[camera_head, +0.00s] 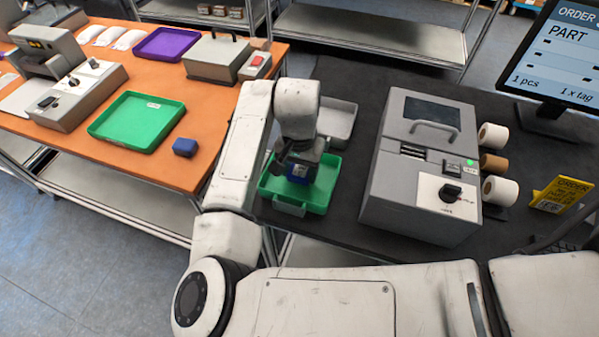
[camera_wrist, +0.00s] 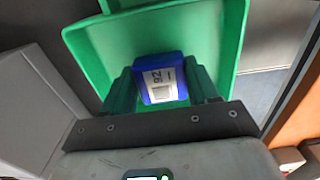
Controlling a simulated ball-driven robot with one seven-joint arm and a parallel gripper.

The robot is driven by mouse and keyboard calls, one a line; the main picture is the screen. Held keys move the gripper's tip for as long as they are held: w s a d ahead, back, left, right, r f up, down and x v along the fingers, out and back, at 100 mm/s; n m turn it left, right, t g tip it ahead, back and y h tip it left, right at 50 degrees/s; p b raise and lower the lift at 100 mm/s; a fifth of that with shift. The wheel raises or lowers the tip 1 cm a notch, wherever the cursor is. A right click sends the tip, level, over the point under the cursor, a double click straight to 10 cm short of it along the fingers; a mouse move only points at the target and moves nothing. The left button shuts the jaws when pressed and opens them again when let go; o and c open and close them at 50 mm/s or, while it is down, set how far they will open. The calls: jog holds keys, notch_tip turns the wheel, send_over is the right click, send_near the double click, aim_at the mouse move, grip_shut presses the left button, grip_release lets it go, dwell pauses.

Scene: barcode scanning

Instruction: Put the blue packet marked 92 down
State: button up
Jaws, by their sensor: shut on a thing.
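My gripper (camera_wrist: 162,88) is shut on the blue packet (camera_wrist: 170,67), with one finger on each side of it. A white label reading 92 faces the wrist camera. In the head view the packet (camera_head: 298,179) shows below my gripper (camera_head: 299,170), over the green tray (camera_head: 318,191) on the dark table. The green tray also shows in the wrist view (camera_wrist: 222,30) behind the packet. I cannot tell whether the packet touches the tray floor.
A grey machine (camera_head: 420,160) stands right of the tray, and a grey bin (camera_head: 337,118) behind it. On the orange table (camera_head: 205,110) at left are another green tray (camera_head: 137,121), a blue packet (camera_head: 185,147) and a purple tray (camera_head: 167,44). A gap separates the tables.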

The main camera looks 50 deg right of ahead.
aim_at(300, 172)
jog(key=shift+f, duration=0.95)
jog(key=shift+f, duration=0.2)
jog(key=o, duration=1.2)
jog(key=shift+c, duration=0.2)
notch_tip(300, 172, up, 12)
jog(key=b, duration=0.1)
jog(key=shift+r+b, duration=0.2)
jog(key=shift+b, duration=0.1)
